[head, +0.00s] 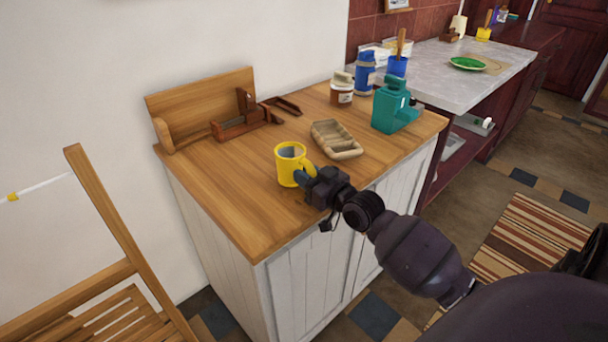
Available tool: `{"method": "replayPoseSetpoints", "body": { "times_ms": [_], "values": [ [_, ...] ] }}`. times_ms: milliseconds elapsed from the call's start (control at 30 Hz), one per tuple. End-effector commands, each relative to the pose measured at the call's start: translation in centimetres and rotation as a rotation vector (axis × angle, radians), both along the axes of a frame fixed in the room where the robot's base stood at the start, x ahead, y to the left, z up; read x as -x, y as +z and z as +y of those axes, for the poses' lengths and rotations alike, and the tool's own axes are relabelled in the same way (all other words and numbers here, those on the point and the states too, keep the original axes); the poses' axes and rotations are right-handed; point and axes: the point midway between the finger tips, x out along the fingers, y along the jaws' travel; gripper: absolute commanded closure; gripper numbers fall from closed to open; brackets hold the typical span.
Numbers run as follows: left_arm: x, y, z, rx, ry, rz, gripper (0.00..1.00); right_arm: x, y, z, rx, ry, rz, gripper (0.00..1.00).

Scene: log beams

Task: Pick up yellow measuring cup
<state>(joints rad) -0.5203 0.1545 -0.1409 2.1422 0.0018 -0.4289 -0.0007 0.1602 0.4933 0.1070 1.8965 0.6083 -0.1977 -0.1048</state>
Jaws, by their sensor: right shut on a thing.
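The yellow measuring cup (288,166) stands upright near the front of the wooden counter top in the head view. Its inside looks grey. My right gripper (305,176) comes in from the lower right and is shut on the cup's right side. The fingers hide part of that side, and I cannot tell whether the cup's base touches the counter. My left gripper is not in the head view.
A tan tray (336,140) lies just behind the cup. A teal device (392,108), a brown jar (341,91) and a blue bottle (365,74) stand at the back right. A wooden rack (205,108) is at the back left. A wooden chair (95,200) stands left.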

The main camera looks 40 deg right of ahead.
Motion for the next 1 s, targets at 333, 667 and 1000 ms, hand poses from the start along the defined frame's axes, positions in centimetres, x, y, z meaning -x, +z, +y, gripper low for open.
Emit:
{"method": "replayPoseSetpoints", "body": {
  "times_ms": [333,667,1000],
  "values": [
    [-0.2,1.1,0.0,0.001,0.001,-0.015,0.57,7.0,0.0,-0.9,0.001,-0.001,0.003,1.0],
    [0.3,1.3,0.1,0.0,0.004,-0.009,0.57,13.6,-0.1,-1.8,0.001,-0.001,0.004,1.0],
    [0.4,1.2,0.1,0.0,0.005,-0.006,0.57,16.8,-0.1,-2.2,-0.001,0.0,0.002,1.0]
  ]
}}
